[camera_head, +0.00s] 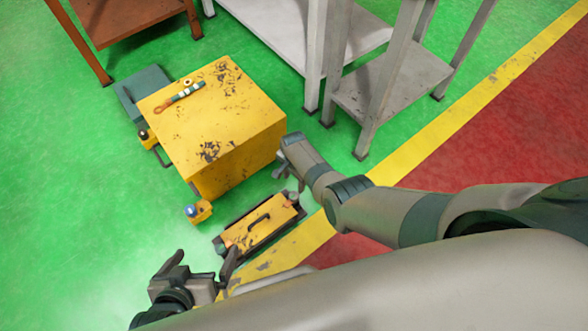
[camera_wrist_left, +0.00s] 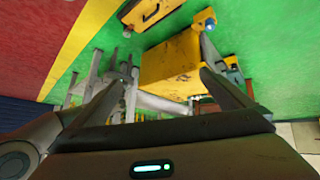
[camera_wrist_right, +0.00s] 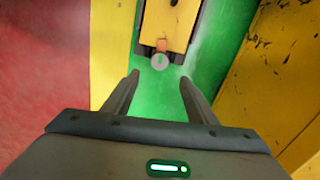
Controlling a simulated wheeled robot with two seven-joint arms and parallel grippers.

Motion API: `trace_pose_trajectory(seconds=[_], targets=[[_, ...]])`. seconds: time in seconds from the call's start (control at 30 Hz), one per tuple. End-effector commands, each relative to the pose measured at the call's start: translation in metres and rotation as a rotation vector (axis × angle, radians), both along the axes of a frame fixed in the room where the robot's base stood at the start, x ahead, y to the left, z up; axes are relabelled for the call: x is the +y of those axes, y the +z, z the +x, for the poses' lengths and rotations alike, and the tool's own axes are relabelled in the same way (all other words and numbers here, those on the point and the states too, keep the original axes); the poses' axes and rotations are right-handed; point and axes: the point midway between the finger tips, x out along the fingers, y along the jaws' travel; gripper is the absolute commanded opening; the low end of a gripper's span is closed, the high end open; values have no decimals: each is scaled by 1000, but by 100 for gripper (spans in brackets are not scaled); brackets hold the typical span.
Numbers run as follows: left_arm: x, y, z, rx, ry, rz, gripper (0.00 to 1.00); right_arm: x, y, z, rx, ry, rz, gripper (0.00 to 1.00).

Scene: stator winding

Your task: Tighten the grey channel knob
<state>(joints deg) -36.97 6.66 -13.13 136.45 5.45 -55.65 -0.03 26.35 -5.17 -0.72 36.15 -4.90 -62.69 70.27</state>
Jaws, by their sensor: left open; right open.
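The grey knob (camera_wrist_right: 160,62) is a small round disc at the near end of a yellow worn channel unit (camera_wrist_right: 166,22) in the right wrist view. An orange piece sits just behind it. In the head view the unit (camera_head: 262,225) lies on the floor with a dark handle on top. My right gripper (camera_head: 286,172) is open beside the unit's right end. In its wrist view the knob lies ahead, between and beyond the two fingertips (camera_wrist_right: 159,79), with no contact visible. My left gripper (camera_head: 206,262) is open and empty, at the lower left of the unit.
A large yellow box (camera_head: 225,125) with a small tool (camera_head: 180,95) on top stands behind the unit. A blue-knobbed yellow fitting (camera_head: 199,212) is at its front corner. Grey metal tables (camera_head: 385,88) stand at the back right. Green floor at left is clear.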

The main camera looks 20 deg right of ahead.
Motion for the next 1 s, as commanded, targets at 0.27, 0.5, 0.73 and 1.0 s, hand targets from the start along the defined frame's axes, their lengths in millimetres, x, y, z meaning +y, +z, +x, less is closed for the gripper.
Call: trace_pose_trajectory(seconds=[0.27, 0.5, 0.73, 1.0], targets=[[30, -7, -20, 178, 14, 101, 100, 0, 43, 0, -1, 0, 0, 52], [44, -13, -30, 254, 24, 146, 100, 0, 62, 0, -1, 0, 0, 52], [46, -15, -32, 265, 25, 153, 100, 0, 63, 0, 0, 0, 0, 52], [46, -14, -31, 265, 25, 152, 100, 0, 63, 0, 0, 0, 0, 52]])
